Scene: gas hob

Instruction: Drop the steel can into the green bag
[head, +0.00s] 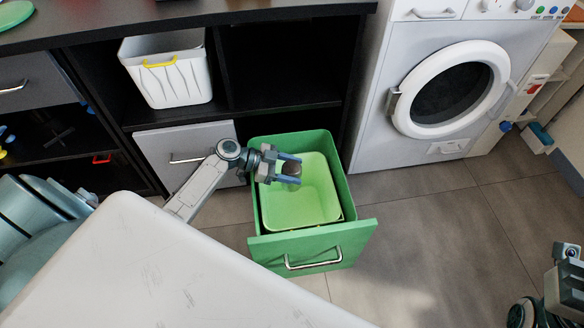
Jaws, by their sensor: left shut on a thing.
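My left gripper (290,169) reaches in from the left and is shut on the steel can (292,171), a small grey cylinder between its fingers. The fingers hide part of the can. The can is held over the green bag (318,206), a light green open-topped liner. The bag sits inside a darker green pulled-out drawer (312,246). From this angle I cannot tell how high the can is above the bag's floor. Parts of my right arm show at the lower right edge, but its fingers do not show.
The drawer has a metal handle on its front. A white bin (180,85) with a yellow handle stands on the dark shelf (280,60) behind. A washing machine (445,110) stands at the back right. A white surface (150,265) fills the lower left. The tiled floor (430,235) right of the drawer is clear.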

